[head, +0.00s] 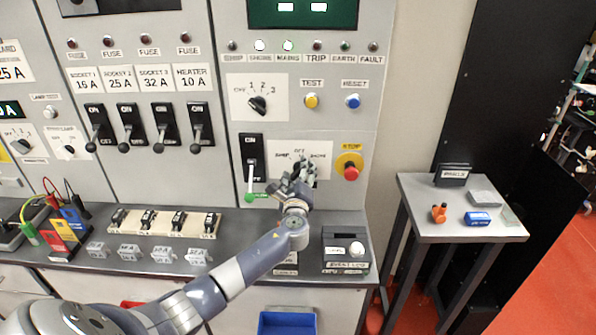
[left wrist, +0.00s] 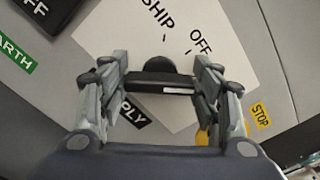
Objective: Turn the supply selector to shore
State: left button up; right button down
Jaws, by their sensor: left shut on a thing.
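The supply selector's white plate (head: 279,147) is on the right cabinet, with OFF at top, a label at its left and SHORE at its right. My left gripper (head: 303,174) reaches up over the plate and hides most of the knob. In the left wrist view, the black knob (left wrist: 152,80) sits between the two fingers of my left gripper (left wrist: 165,88), which is shut on it. The knob's pale mark lies toward its right, past OFF from SHIP. The SHORE label is hidden there. My right gripper is not in view.
A breaker lever with a green tip (head: 250,185) is close left of the gripper. A red stop button (head: 351,172) on a yellow base is close right. A black box (head: 338,238) with a white knob stands on the bench below. Two indicator lamps glow white above.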

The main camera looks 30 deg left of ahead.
pick_arm(q)
jog(key=shift+r+m, duration=0.1)
jog(key=shift+m, duration=0.3)
jog(key=o, duration=1)
jog(key=shift+c, duration=0.2)
jog(key=shift+o, duration=0.5)
jog(key=v, duration=1.2)
jog(key=shift+s, duration=0.1)
